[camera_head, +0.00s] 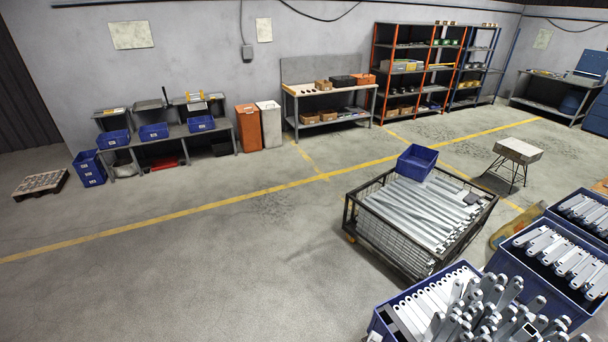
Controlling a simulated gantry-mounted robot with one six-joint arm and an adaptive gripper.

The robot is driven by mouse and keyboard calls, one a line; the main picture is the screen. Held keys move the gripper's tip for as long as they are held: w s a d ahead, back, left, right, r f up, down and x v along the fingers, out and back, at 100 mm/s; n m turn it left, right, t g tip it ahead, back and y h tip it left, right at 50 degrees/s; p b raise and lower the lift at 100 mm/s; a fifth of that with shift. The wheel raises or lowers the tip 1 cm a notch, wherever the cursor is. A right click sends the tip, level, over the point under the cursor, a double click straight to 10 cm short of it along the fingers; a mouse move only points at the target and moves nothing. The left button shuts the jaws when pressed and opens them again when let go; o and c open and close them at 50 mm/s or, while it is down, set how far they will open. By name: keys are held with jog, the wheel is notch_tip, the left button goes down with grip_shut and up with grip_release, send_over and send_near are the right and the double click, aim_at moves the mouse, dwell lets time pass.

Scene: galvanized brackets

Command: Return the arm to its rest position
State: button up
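No part of my arm or gripper can be made out in the head view. Galvanized brackets (415,215) lie in rows in a black wire-mesh crate (395,248) right of the middle. A small blue bin (417,163) sits on the crate's far end. More brackets (435,300) lie side by side in a blue bin (383,322) at the bottom. A jumbled heap of brackets (487,312) stands at odd angles at the bottom right and hides part of that bin.
Blue bins with brackets (565,262) stand at the right edge. A small stand (518,152) is behind the crate. Workbenches (170,145) and shelving (405,80) line the back wall.

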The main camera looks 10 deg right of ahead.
jog(key=s+a+r+m+t+y+p, duration=0.1)
jog(key=a+r+m+t+y+p, duration=0.2)
jog(key=a+r+m+y, duration=0.5)
jog(key=a+r+t, duration=0.1)
jog(key=a+r, duration=0.7)
jog(key=a, duration=0.3)
jog(key=shift+s+r+t, duration=0.25)
jog(key=shift+r+t, duration=0.1)
jog(key=shift+t, duration=0.05)
